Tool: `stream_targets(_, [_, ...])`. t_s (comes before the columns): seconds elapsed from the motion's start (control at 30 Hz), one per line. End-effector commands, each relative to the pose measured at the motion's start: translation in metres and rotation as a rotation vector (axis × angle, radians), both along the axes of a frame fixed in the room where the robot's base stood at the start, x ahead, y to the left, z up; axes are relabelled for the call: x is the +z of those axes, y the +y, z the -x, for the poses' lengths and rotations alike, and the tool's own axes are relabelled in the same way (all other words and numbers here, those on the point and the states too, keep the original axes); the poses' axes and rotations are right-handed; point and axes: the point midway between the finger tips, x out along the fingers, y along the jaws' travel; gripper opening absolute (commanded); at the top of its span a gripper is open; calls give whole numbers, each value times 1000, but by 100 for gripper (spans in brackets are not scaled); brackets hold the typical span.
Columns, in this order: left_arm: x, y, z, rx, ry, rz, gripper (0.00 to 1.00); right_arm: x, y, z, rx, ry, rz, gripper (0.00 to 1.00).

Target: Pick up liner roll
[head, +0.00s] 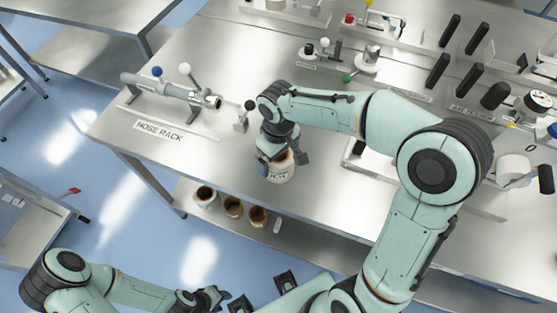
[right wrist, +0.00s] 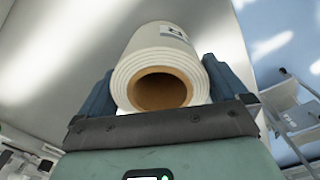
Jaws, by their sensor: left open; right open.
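The liner roll (head: 281,174), a white roll with a printed label, stands on the steel table near its front edge. In the right wrist view the roll (right wrist: 155,62) shows its brown hollow core and lies between the two blue fingers. My right gripper (head: 285,158) is open around the roll's upper part in the head view. In the right wrist view, the right gripper (right wrist: 160,88) has a finger on each side of the roll; contact cannot be told. My left gripper (head: 214,298) is open and empty, low in front of the table.
A hose rack (head: 172,90) stands on the table to the left. Another white roll (head: 514,171) is at the right. Black upright blocks (head: 438,70) and fittings fill the back. The table left of the roll is fairly clear.

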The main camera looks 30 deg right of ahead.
Motion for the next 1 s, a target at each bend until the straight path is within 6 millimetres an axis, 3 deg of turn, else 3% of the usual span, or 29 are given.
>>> stream_targets(0.2, [0, 0, 0, 0, 0, 0, 43, -1, 0, 0, -1, -1, 0, 100])
stream_targets(0.23, [0, 0, 0, 0, 0, 0, 43, -1, 0, 0, 0, -1, 0, 94])
stream_targets(0.37, [0, 0, 0, 0, 0, 0, 43, -1, 0, 0, 0, -1, 0, 51])
stream_targets(0.4, [0, 0, 0, 0, 0, 0, 43, -1, 0, 0, 0, -1, 0, 46])
stream_targets(0.77, [1, 0, -1, 0, -1, 0, 43, 6, 0, -1, 0, -3, 0, 46])
stream_targets(1.0, [8, 0, -4, 0, -6, 0, 43, 41, 0, -2, -1, -9, -1, 46])
